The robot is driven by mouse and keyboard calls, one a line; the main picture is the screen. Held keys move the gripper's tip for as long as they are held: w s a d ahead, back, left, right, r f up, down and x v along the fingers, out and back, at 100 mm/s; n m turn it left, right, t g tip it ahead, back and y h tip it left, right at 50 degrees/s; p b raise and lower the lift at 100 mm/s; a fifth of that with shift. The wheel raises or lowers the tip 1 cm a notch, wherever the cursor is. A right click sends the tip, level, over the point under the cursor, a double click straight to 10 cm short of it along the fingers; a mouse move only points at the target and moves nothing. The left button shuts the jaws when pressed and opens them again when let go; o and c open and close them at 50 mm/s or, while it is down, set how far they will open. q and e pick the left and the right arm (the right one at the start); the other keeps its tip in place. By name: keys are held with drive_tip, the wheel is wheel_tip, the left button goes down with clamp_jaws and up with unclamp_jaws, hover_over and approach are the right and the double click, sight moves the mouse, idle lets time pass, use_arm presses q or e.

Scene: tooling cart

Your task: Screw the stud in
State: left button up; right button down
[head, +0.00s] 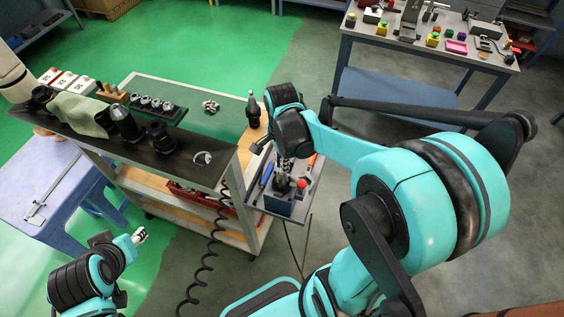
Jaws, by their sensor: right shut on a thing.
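My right gripper (286,163) points down over the small side shelf of the tooling cart. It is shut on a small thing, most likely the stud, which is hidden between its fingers. Just below it a dark tool holder (281,184) stands on a blue-grey block fixture (278,206). I cannot tell whether the stud touches the holder. A red knob (302,183) is at the fixture's right. My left gripper (140,236) is low at the left, away from the cart, and I cannot tell whether its fingers are apart.
The cart top (226,120) carries several tool holders, a cloth (82,113) and a pale ring (203,158). A blue screwdriver (267,175) lies beside the fixture. A lilac table (25,190) stands left, a workbench (440,47) back right. A coiled black cable (208,250) hangs in front.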

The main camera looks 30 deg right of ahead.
drive_tip(key=m, duration=0.6)
drive_tip(key=m, duration=0.6)
idle(0.3)
drive_tip(key=c, duration=1.5)
unclamp_jaws()
drive_tip(key=shift+o, duration=0.2)
